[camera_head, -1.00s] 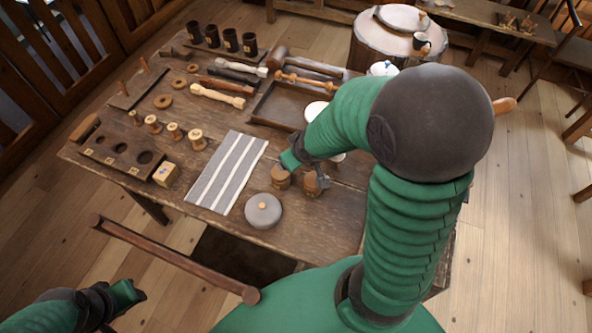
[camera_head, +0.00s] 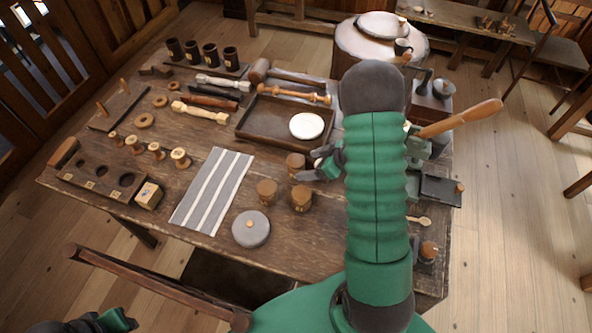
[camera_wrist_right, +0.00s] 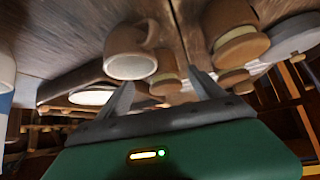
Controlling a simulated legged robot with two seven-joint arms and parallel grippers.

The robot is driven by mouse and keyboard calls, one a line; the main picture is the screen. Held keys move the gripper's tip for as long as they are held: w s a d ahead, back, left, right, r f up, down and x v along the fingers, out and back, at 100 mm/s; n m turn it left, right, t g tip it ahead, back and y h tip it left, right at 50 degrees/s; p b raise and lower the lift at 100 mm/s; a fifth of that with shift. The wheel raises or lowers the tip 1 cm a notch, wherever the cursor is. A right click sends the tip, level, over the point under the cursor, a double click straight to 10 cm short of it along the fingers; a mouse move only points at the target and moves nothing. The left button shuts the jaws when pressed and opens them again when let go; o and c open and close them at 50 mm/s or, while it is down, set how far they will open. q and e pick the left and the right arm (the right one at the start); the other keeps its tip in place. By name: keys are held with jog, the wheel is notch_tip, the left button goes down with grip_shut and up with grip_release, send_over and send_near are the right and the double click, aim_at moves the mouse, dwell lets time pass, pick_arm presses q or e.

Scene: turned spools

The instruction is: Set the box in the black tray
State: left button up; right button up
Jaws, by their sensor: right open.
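A small pale wooden box (camera_head: 148,195) with a label sits at the table's front left, at the end of a dark rack with round holes. A black tray (camera_head: 440,190) lies at the table's right edge, partly hidden behind my right arm. My right gripper (camera_head: 324,163) is over the table's middle, beside several wooden pots and far right of the box. In the wrist view the right gripper (camera_wrist_right: 162,90) is open, its fingers apart, pointing toward a mug (camera_wrist_right: 130,62) and wooden pots. My left gripper (camera_head: 118,321) is at the bottom left, mostly cut off.
A dark brown tray (camera_head: 252,132) holding a white plate (camera_head: 307,125) is at the table's middle. Wooden pots (camera_head: 301,199), a grey lidded disc (camera_head: 251,229) and a striped cloth (camera_head: 213,190) lie in front. Small spools (camera_head: 180,158) stand behind the box.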

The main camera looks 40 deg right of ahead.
jog(key=shift+w+f, duration=0.3)
jog(key=shift+f, duration=0.1)
jog(key=x, duration=0.3)
jog(key=a+b+x, duration=0.1)
jog(key=x, duration=0.1)
jog(key=shift+w+r, duration=0.2)
jog(key=shift+s+d, duration=0.15)
jog(key=shift+d, duration=0.1)
jog(key=c, duration=0.6)
jog(key=shift+a, duration=0.1)
jog(key=c, duration=1)
